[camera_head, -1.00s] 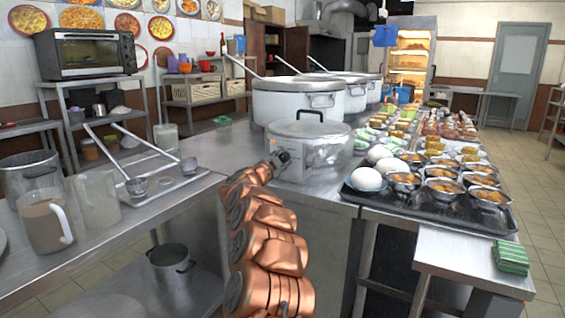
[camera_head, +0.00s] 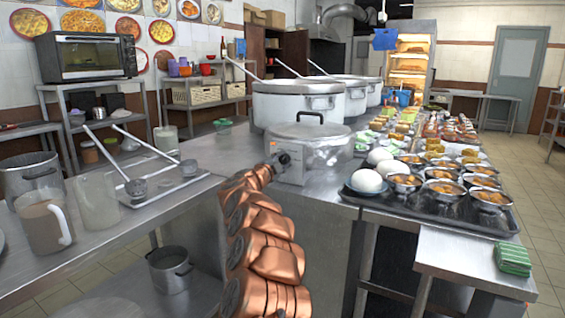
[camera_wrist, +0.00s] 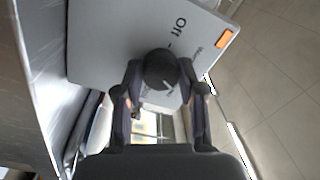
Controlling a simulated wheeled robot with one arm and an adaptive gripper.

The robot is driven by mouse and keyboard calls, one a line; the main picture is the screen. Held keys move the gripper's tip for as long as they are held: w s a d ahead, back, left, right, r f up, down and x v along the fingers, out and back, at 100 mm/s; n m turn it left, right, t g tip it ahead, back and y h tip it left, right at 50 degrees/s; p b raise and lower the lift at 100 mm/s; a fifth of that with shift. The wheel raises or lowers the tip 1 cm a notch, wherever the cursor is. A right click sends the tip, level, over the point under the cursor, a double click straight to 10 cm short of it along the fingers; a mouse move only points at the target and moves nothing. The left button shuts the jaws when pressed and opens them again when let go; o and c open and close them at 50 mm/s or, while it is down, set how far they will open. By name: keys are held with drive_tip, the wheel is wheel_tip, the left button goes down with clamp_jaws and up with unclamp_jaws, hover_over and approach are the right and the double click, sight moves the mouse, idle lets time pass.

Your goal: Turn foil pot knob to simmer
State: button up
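The foil pot (camera_head: 325,150) is a silvery lidded cooker with a dark lid handle, at the front end of the steel counter. Its pale control box faces me, with a small orange light (camera_wrist: 224,38). The round black knob (camera_wrist: 160,68) sits on this panel in the wrist view, with "Off" printed near it and a pale mark low on its face. My gripper (camera_wrist: 160,72) has one finger on each side of the knob. Whether the fingertips press on it or leave a slim gap is unclear. In the head view, my gripper (camera_head: 281,160) is at the panel and hides the knob.
Large white stockpots (camera_head: 300,102) with ladles stand behind. A black tray (camera_head: 455,208) with eggs and metal bowls lies right of the pot. A side table at left holds a mug (camera_head: 46,226) and ladles on a tray (camera_head: 160,187). The floor at right is open.

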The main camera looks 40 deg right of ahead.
drive_tip(key=o, duration=0.4)
drive_tip(key=v, duration=1.2)
idle(0.3)
drive_tip(key=shift+f, duration=0.1)
idle(0.4)
